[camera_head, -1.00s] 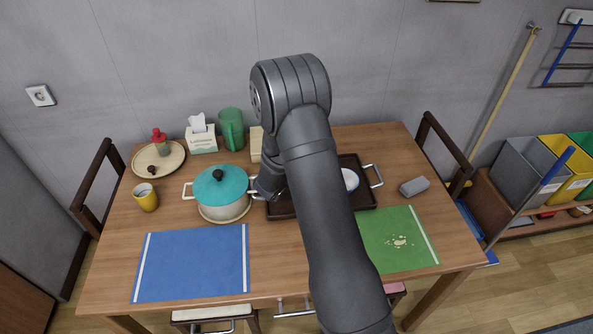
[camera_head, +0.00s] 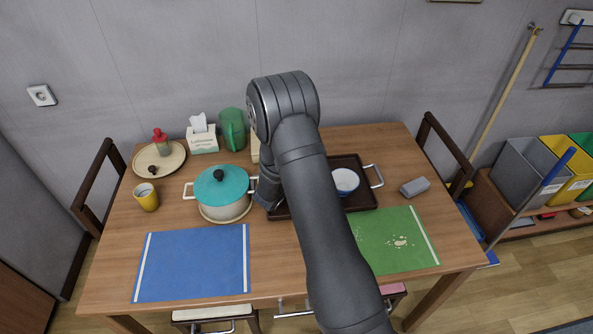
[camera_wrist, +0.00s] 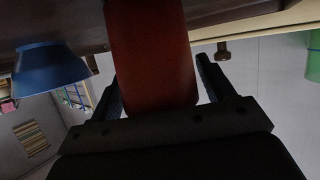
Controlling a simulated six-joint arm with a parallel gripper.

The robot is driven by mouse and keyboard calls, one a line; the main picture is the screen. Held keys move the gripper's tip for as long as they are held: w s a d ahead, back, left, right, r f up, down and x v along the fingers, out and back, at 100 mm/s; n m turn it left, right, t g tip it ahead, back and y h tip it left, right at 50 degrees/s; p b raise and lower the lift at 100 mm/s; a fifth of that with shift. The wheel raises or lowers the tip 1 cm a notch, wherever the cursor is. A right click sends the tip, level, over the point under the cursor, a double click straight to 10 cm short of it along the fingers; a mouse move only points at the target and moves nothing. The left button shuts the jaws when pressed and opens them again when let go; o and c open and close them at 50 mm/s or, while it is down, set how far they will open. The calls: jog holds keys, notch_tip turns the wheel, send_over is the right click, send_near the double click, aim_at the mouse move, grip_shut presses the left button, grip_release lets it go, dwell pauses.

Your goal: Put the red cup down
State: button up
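The red cup (camera_wrist: 152,50) shows in the wrist view between the two fingers of my gripper (camera_wrist: 153,64), which look shut on it. The left finger lies against the cup's side; the right one is very close to its other side. The cup's far end runs out of the picture, so I cannot tell whether it touches anything below. In the head view my arm hides the cup and the fingertips. My wrist is between the pot and the dark brown tray (camera_head: 365,197), at the tray's left side.
A blue-white bowl (camera_head: 345,182) stands on the tray; it also shows in the wrist view (camera_wrist: 48,70). A teal-lidded pot (camera_head: 222,205) is close left of my wrist. A green pitcher (camera_head: 232,130) and tissue box (camera_head: 202,140) stand behind. The blue mat (camera_head: 192,265) is clear.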

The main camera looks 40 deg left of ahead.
jog(key=shift+r, duration=0.2)
jog(key=v, duration=1.2)
jog(key=x, duration=1.1)
jog(key=shift+w+f, duration=0.2)
jog(key=shift+w, duration=0.15)
jog(key=shift+w+a+r, duration=0.15)
jog(key=shift+w+r, duration=0.05)
jog(key=shift+r, duration=1.6)
